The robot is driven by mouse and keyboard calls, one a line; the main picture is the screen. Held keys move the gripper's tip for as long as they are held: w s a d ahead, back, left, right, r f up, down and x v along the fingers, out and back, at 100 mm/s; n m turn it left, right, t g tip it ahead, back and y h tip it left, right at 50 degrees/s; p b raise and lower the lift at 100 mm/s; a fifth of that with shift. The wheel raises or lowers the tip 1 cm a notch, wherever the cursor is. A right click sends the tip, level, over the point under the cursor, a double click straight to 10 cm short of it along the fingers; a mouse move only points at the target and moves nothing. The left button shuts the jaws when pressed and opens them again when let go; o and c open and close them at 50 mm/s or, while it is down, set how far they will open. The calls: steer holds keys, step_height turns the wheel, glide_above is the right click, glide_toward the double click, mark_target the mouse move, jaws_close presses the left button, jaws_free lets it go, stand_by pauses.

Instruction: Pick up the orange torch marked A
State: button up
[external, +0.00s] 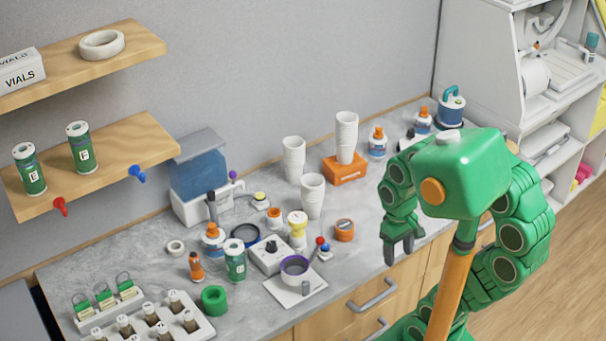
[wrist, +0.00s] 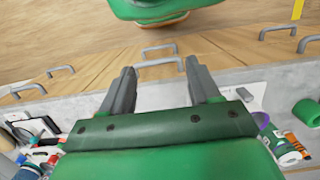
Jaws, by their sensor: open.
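A small orange torch (external: 196,266) with a dark end stands upright on the grey counter, left of a green-and-white canister (external: 235,260). Its letter is too small to read. An orange item, probably the same torch (wrist: 296,141), shows at the right edge in the wrist view. My gripper (external: 398,252) is open and empty, pointing down near the counter's front edge, well to the right of the torch. In the wrist view my gripper's fingers (wrist: 160,70) are spread apart with nothing between them.
A green ring (external: 214,300) and a vial rack (external: 190,332) are near the torch. A dial box (external: 270,255) and a ring on a white plate (external: 295,285) stand between it and my gripper. Cup stacks (external: 293,160) stand behind. Drawer handles (external: 372,295) project in front.

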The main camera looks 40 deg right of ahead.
steer(key=w+a+f+m+t+y, duration=0.1)
steer(key=w+a+t, duration=0.1)
steer(key=w+a, duration=0.4)
steer(key=m+t+y, duration=0.7)
steer(key=m+t, duration=0.4)
steer(key=m, duration=1.2)
glide_above(197, 258)
steer(key=s, duration=0.6)
steer(key=f+m+h, duration=0.1)
steer(key=f+m, duration=0.1)
steer(key=w+f+m+t+h, duration=0.1)
steer(key=f+m, duration=0.1)
steer(key=m, duration=0.1)
steer(key=f+m+h, duration=0.2)
steer(key=m, duration=0.1)
steer(key=shift+w+d+t, duration=0.3)
steer(key=shift+d, duration=0.1)
steer(key=shift+w+d+f+m+h, duration=0.1)
steer(key=shift+d+f+m+h, duration=0.15)
steer(key=shift+f+m+h, duration=0.25)
steer(key=shift+x, duration=3.85)
steer(key=shift+a+r, duration=0.15)
steer(key=shift+r, duration=0.05)
